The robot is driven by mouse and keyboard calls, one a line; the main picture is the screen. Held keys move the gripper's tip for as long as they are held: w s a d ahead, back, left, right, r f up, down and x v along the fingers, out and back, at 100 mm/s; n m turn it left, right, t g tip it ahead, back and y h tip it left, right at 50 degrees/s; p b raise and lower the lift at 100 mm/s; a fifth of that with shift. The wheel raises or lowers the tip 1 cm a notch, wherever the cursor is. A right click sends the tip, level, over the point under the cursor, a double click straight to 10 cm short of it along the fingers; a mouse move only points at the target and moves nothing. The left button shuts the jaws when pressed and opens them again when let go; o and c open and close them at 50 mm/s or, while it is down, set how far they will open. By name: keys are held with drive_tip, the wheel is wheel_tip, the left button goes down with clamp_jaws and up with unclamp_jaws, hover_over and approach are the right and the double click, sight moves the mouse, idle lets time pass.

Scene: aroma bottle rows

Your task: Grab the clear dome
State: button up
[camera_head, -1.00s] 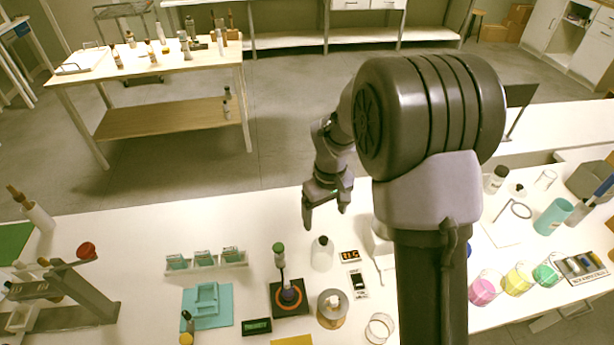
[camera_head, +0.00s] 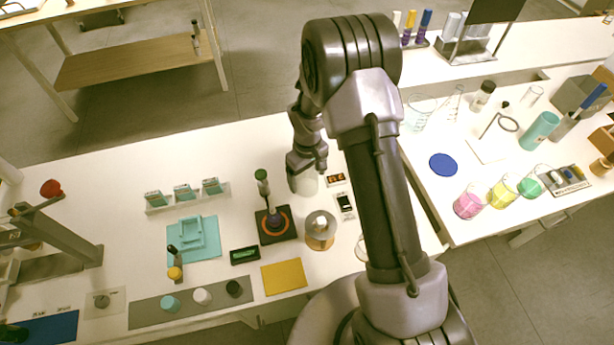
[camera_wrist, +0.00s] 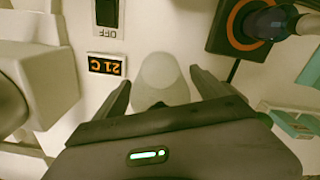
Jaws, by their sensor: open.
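The clear dome (camera_head: 303,184) is a pale, see-through, rounded thing standing upright on the white table, just behind the black stirrer plate. My gripper (camera_head: 308,168) is over it and hides its upper part in the head view. In the wrist view the dome (camera_wrist: 163,82) shows as a hazy whitish shape between the two dark fingers of my gripper (camera_wrist: 160,78). The jaws are open, with one finger on each side of it. I cannot tell whether either finger touches it.
The black stirrer plate (camera_head: 277,234) with an orange ring and a green-capped bottle (camera_head: 262,182) stands close by. A small orange display (camera_head: 336,180) and a black switch (camera_head: 345,203) are right of the dome.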

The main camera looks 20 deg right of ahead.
drive_tip(key=shift+r, duration=0.1)
drive_tip(key=c, duration=1.5)
